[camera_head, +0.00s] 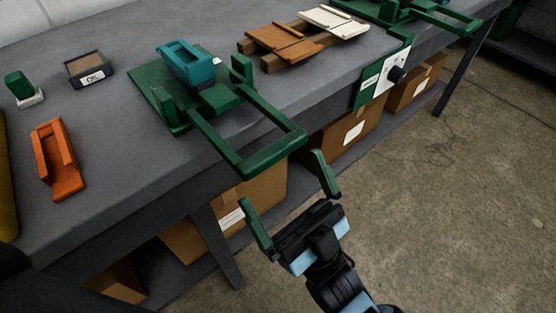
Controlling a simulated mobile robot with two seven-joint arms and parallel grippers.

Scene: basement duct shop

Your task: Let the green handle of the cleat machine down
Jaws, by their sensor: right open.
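A green machine with a flat base plate (150,90) stands on the grey bench. Its green U-shaped handle (274,152) reaches out past the bench's front edge, with the crossbar toward me; its exact tilt is hard to tell. A teal block-like piece (187,66) sits on this machine. My right gripper (280,180) is open and empty, its two green fingers pointing at the crossbar from the near side. It appears just short of the bar, and I see no contact. A second green machine with a similar handle (445,18) stands at the far right. My left gripper is not in view.
The grey bench (110,140) holds an orange bracket (57,160), a dark labelled box (88,69), a small green-and-white block (22,90), and brown and cream sheet pieces (282,42) on wood strips. A knobbed panel (384,76) hangs at its edge. Cardboard boxes (262,195) sit below. The floor at right is clear.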

